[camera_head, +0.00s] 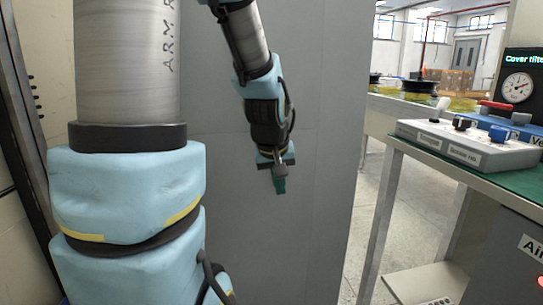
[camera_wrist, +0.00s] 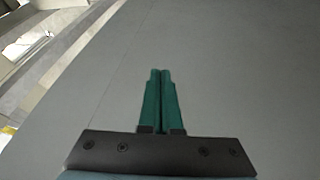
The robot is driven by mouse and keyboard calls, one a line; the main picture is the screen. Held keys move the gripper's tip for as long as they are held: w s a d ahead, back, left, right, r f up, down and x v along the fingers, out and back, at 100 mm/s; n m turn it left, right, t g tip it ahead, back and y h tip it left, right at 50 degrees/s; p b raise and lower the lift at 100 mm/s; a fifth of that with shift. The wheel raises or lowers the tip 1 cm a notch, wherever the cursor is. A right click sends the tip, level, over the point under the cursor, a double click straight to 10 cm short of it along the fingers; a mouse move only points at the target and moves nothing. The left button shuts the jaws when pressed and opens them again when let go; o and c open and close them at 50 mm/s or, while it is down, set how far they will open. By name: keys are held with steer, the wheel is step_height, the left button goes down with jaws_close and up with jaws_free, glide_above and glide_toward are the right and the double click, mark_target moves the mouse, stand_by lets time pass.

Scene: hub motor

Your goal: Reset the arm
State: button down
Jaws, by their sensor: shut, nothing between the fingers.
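My gripper (camera_head: 280,186) hangs at the end of my arm in the head view, pointing down in front of a plain grey panel. In the wrist view my gripper (camera_wrist: 160,72) shows its two green fingers side by side and touching, with nothing between them. My blue-padded arm fills the left of the head view and bends over to the gripper. The gripper touches nothing that I can see.
A tall grey panel (camera_head: 325,120) stands behind my gripper. To the right is a bench with a green top (camera_head: 520,182), bearing a control box (camera_head: 465,145) with knobs and a round gauge (camera_head: 517,87). Pale floor (camera_head: 405,215) lies between the panel and the bench.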

steer(key=s+a+f+m+g+y, duration=0.1)
steer(key=s+a+f+g, duration=0.2)
steer(key=s+a+f, duration=0.35)
step_height(320, 180, up, 22)
steer(key=s+a+p, duration=0.2)
steer(key=p, duration=1.8)
steer(key=shift+a+r+m+p, duration=0.15)
steer(key=shift+r+m+p, duration=0.1)
steer(key=shift+m+p, duration=0.15)
